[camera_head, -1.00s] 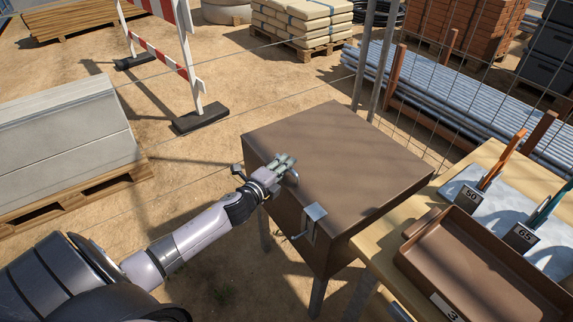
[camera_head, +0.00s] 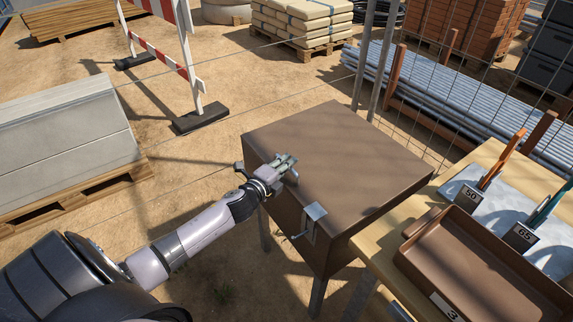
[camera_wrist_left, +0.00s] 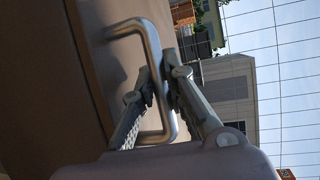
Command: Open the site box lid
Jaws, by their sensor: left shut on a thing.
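The brown site box (camera_head: 345,165) stands on legs, its flat lid shut. A metal latch (camera_head: 314,211) sits on its front face. My left gripper (camera_head: 284,165) is at the front left edge of the lid. In the left wrist view a bent metal handle (camera_wrist_left: 151,42) stands out from the brown lid, and my left gripper's fingers (camera_wrist_left: 157,80) close around one side of it. In the head view the handle is mostly hidden by the gripper. My right gripper is not in view.
A wooden table (camera_head: 374,245) with a brown tray (camera_head: 478,272) and numbered tool holders stands close on the box's right. A wire fence (camera_head: 425,75) runs behind. Open sandy ground lies left of the box, with a striped barrier (camera_head: 185,70) further back.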

